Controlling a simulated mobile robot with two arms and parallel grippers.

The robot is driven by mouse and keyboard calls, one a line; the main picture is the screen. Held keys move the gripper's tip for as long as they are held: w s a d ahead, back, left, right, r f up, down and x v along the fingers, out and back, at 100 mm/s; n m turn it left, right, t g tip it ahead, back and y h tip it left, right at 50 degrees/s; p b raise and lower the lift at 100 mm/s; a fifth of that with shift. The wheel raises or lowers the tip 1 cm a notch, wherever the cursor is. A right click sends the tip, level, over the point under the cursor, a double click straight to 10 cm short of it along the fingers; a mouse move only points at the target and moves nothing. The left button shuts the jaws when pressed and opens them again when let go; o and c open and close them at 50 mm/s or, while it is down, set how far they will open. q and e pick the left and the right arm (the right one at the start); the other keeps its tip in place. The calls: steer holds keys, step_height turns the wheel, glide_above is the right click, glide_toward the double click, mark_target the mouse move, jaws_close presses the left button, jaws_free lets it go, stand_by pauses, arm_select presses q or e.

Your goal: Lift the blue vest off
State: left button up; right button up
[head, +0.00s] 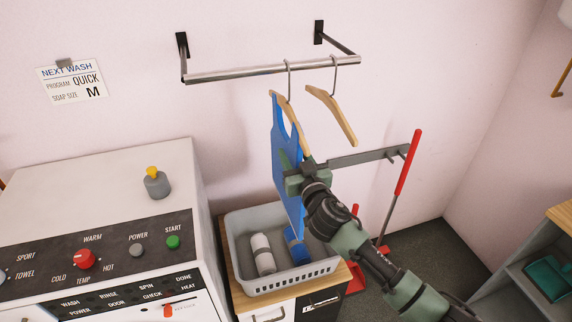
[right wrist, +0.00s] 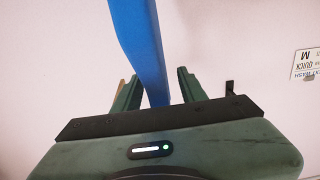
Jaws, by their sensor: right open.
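The blue vest (head: 284,158) hangs on a wooden hanger (head: 288,112) hooked over the metal wall rail (head: 250,73). My right gripper (head: 292,172) is at the vest's right side in the head view, partly covering it. In the right wrist view the vest (right wrist: 142,45) shows as a blue strip passing between the two spread fingers of the gripper (right wrist: 157,92). The fingers stand apart, with gaps beside the cloth. My left gripper is not in either view.
An empty wooden hanger (head: 333,114) hangs to the right on the rail. A washing machine (head: 100,180) stands left. A red-handled tool (head: 409,160) leans at the wall.

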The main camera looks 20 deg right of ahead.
steer(key=shift+s, duration=0.1)
jaws_close()
stand_by(1.2)
